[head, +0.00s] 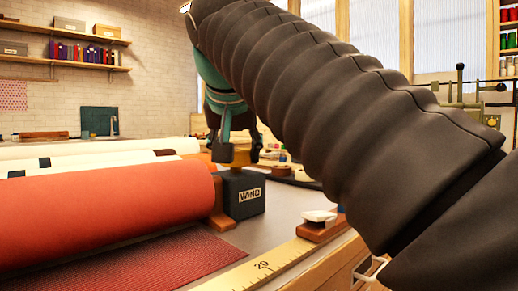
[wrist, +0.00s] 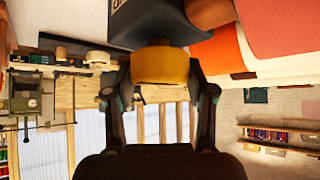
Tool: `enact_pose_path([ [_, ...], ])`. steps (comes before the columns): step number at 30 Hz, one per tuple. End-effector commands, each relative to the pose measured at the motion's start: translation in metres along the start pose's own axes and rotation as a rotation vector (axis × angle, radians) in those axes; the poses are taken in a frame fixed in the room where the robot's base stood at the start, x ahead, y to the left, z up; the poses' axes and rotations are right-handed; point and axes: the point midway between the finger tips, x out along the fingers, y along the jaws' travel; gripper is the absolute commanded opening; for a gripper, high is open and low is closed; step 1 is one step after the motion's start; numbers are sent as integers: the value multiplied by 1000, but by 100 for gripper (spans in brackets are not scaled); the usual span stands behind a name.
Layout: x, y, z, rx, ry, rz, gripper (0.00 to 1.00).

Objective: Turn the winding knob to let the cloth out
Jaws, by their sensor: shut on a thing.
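The winding knob (wrist: 163,66) is a yellow-brown cylinder between the two fingers of my gripper (wrist: 163,75) in the wrist view. My gripper is shut on it. In the head view my gripper (head: 237,152) comes down from above onto the knob (head: 240,158), which is partly hidden by the fingers. The knob sits on top of a dark grey box (head: 243,193) labelled "WIND". A big red-orange cloth roll (head: 110,215) lies left of the box. A flat red cloth (head: 150,262) lies on the table in front of the roll.
A yellow ruler (head: 265,267) runs along the table's front edge. A wooden block with a white piece (head: 320,224) stands right of the box. Pale rolls (head: 100,158) lie behind the red roll. My arm hides much of the right side.

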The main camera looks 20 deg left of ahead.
Motion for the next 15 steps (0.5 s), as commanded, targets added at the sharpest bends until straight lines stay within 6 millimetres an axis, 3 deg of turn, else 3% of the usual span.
enact_pose_path([
  [2, 0, 0, 0, -1, 0, -1, 20],
  [3, 0, 0, 0, -1, 0, 0, 65],
  [5, 0, 0, 0, -1, 0, 0, 80],
  [15, -1, 0, 0, 0, 1, 0, 80],
])
